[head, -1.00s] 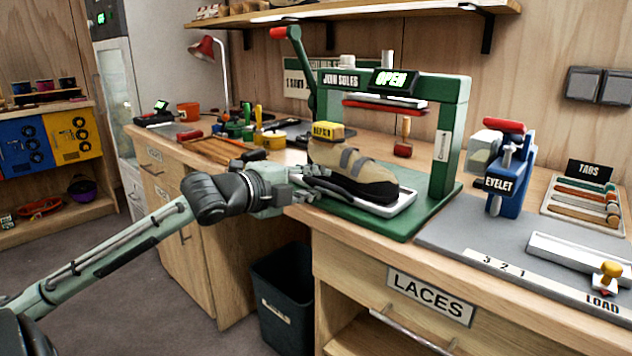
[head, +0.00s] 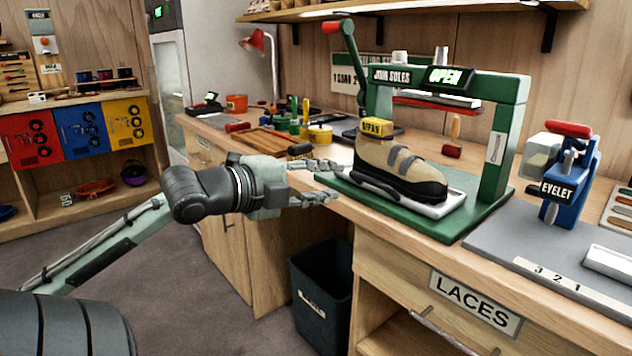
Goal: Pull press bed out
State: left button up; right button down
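The green press (head: 512,130) stands on the workbench, with its display reading OPEN and its red-tipped lever (head: 347,28) raised. Its bed, a pale tray (head: 437,210), lies on the green base (head: 463,227) below the raised press plate. My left gripper (head: 333,181) is in front of the bench edge, left of the shoe and bed. Its fingers are spread apart with nothing between them, and a dark bar on the bed's near side shows beside them. My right gripper is not in view.
A blue eyelet tool (head: 572,185) stands on the grey mat at right. A LACES drawer (head: 475,300) is below the bench. A black bin (head: 322,295) stands on the floor under my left gripper. The floor at left is clear.

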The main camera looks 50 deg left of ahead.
pick_arm(q)
jog(key=shift+v, duration=1.1)
jog(key=a+f+n+g+y, duration=0.25)
jog(key=a+f+n, duration=0.4)
jog(key=f, duration=0.75)
jog(key=s+a+f+n+g+y, duration=0.1)
jog(key=s+f+n+g, duration=0.15)
jog(key=f, duration=0.65)
jog(key=s+f+n+g, duration=0.1)
jog(key=f+n, duration=0.2)
jog(key=f, duration=0.7)
jog(key=s+d+f+n+g, duration=0.1)
jog(key=s+d+f+g, duration=0.1)
jog(key=d+f, duration=0.5)
jog(key=s+d+f+n+g, duration=0.2)
jog(key=s+d+f, duration=0.3)
jog(key=f, duration=0.5)
jog(key=s+d+f+n+g, duration=0.2)
jog(key=s+d+f, duration=0.1)
jog(key=d+f, duration=0.6)
jog(key=shift+s+f+g+h, duration=0.3)
jog(key=shift+s+g+h, duration=0.1)
jog(key=shift+h, duration=0.05)
